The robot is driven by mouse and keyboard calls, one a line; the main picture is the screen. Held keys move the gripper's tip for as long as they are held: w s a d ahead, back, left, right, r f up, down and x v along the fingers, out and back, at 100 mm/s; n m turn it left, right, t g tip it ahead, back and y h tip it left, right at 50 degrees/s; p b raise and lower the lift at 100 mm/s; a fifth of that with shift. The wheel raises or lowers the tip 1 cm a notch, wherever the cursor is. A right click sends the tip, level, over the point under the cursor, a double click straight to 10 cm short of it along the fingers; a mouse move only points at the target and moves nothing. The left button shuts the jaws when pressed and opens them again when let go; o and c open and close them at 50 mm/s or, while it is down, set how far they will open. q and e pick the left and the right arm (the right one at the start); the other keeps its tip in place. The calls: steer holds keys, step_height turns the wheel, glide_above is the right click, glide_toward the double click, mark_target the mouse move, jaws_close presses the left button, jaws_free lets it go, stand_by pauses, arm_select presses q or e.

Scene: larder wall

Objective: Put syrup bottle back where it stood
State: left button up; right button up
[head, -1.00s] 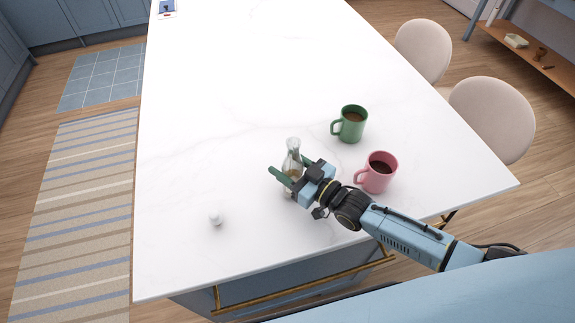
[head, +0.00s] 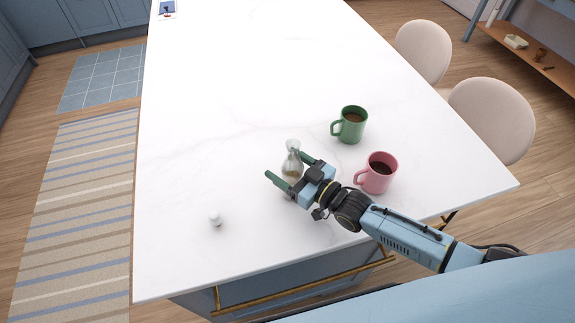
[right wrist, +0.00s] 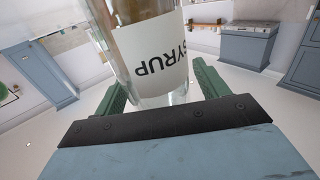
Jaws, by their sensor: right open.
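The syrup bottle (head: 292,163) is clear glass with amber liquid low inside, and stands upright on the white island top. In the right wrist view the bottle (right wrist: 150,50) fills the upper middle, its label reading SYRUP. My right gripper (head: 286,166) is open, with one green finger on each side of the bottle. In the right wrist view gaps show between the fingers and the glass. The bottle's lower part is partly hidden behind the gripper in the head view. A small white object (head: 215,220), perhaps a stopper, sits to the left. My left gripper is not in view.
A green mug (head: 351,125) and a pink mug (head: 377,173) with dark drinks stand close to the right of the bottle and gripper. The white countertop (head: 220,100) is clear behind and to the left. Two pale chairs (head: 423,50) stand along the right edge.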

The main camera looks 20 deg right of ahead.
steer(key=v, duration=1.2)
steer(key=shift+b, duration=0.4)
